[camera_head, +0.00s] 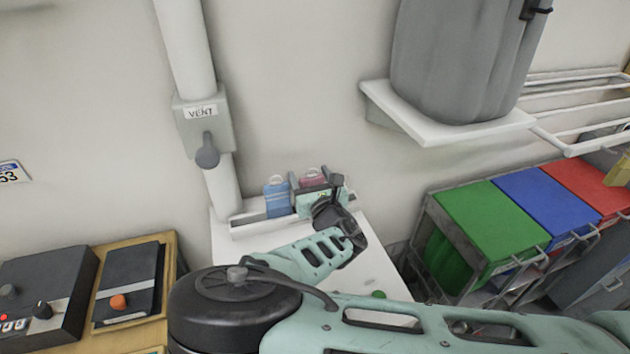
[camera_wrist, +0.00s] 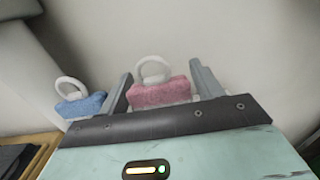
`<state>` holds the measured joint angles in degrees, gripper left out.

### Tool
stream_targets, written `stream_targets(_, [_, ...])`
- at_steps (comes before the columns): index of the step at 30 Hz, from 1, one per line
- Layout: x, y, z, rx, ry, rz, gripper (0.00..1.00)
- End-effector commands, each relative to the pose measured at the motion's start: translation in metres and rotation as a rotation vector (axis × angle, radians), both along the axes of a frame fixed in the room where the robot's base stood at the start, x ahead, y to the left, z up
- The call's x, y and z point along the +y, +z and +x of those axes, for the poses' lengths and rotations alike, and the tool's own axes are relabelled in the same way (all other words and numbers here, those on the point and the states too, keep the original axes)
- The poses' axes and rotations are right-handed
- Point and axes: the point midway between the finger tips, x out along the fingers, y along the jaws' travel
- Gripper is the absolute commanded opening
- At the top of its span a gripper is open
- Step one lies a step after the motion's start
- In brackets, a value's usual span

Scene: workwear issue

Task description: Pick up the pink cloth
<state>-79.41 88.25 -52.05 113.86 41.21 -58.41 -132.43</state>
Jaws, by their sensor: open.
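The pink cloth (camera_wrist: 160,94) has a white ring on top and shows in the wrist view between the two fingers of my gripper (camera_wrist: 162,80). The fingers are open, one on each side of it, with a gap visible at least on the right. In the head view the pink cloth (camera_head: 312,181) is mostly hidden behind my gripper (camera_head: 315,188). It is at the back of the white table, near the wall. I cannot tell whether either finger touches it.
A blue cloth (camera_wrist: 80,104) with a white ring is just left of my gripper; it also shows in the head view (camera_head: 277,197). Both are by a low white rack (camera_head: 250,226) on a white table (camera_head: 228,262). A vent pipe (camera_head: 203,125) rises at left. Coloured bins (camera_head: 488,222) stand right.

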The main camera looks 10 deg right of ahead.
Motion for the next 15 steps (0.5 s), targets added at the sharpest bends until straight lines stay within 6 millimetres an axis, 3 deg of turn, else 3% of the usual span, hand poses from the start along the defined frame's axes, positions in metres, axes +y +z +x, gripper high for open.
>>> stream_targets(8, [0.0035, -0.0003, -0.0036, 0.000, 0.002, 0.000, 0.65])
stream_targets(9, [0.0034, -0.0003, -0.0035, 0.000, 0.001, 0.000, 0.63])
stream_targets(12, [0.0033, -0.0003, -0.0034, 0.000, 0.001, 0.000, 0.36])
stream_targets(15, [0.0033, -0.0001, -0.0033, 0.000, 0.001, 0.001, 0.36])
